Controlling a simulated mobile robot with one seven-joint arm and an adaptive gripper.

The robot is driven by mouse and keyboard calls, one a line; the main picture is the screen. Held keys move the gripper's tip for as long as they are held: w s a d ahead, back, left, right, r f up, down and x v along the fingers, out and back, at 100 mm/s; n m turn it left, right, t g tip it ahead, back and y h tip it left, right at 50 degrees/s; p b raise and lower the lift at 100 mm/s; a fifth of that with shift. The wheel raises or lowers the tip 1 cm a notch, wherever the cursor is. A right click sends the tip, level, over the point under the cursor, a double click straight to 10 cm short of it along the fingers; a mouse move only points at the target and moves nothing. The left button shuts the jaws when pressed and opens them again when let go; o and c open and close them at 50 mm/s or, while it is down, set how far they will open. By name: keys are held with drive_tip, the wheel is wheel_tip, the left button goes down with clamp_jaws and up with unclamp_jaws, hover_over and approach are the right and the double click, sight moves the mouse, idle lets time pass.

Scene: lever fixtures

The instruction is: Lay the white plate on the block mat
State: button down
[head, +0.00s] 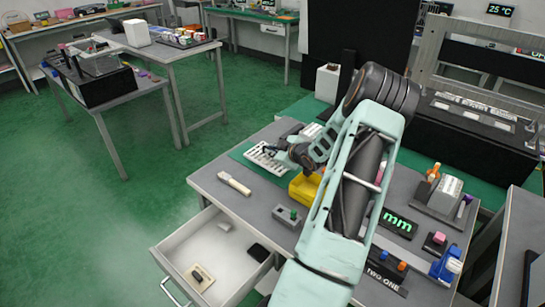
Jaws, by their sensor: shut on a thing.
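The white plate (262,158), with rows of dark marks or holes, is at the far left part of the grey table. My gripper (274,151) is at its right edge, shut on it. A dark green mat (239,153), which looks like the block mat, shows around and below the plate. I cannot tell whether the plate touches the mat or is just above it. My arm hides part of the table to the right.
A white-handled tool (234,183) lies in front of the mat. A yellow bin (304,188) and a grey switch box (289,216) stand to the right. An open drawer (213,252) juts out at the front left.

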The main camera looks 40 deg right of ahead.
sight(272, 158)
drive_tip(key=shift+f, duration=1.45)
drive_tip(key=shift+f, duration=0.15)
drive_tip(key=c, duration=2.1)
unclamp_jaws()
drive_tip(key=shift+s+r, duration=0.15)
drive_tip(key=shift+r, duration=0.1)
drive_tip(key=v, duration=1.1)
drive_tip(key=shift+s+a+r, duration=0.1)
drive_tip(key=shift+s+r, duration=0.05)
drive_tip(key=shift+s, duration=0.15)
drive_tip(key=shift+a+p, duration=0.1)
drive_tip(key=shift+p, duration=0.2)
